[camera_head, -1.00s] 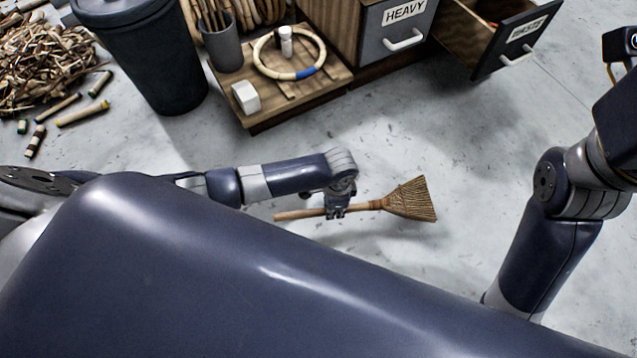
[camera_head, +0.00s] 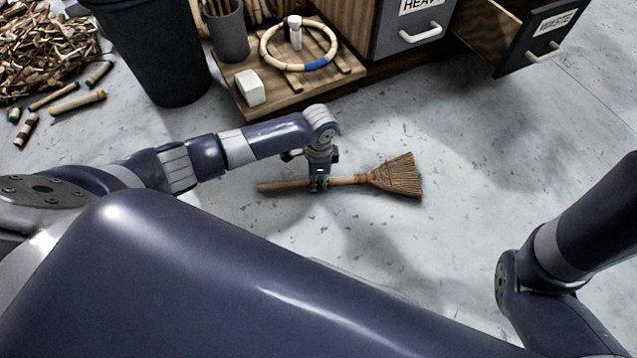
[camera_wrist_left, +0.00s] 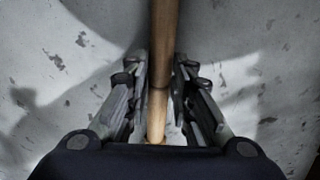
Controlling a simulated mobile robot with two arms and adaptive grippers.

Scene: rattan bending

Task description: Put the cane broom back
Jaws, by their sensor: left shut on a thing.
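The cane broom (camera_head: 393,177) has a wooden handle and a flared straw head that points right in the head view. My left gripper (camera_head: 319,188) is shut on the broom's handle, at about its middle. In the left wrist view the handle (camera_wrist_left: 164,45) runs between the two fingers of my left gripper (camera_wrist_left: 158,90), over bare floor. Whether the broom touches the floor or hangs just above it, I cannot tell. My right arm shows at the right edge of the head view, but its gripper is out of sight.
A dark bin (camera_head: 158,55) stands at the back left beside a pile of cane scraps (camera_head: 40,50). A low wooden platform (camera_head: 285,98) holds a cane ring (camera_head: 272,58), a white block (camera_head: 250,87) and a grey cup (camera_head: 228,38). An open WASTE drawer (camera_head: 520,50) juts out at the back right.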

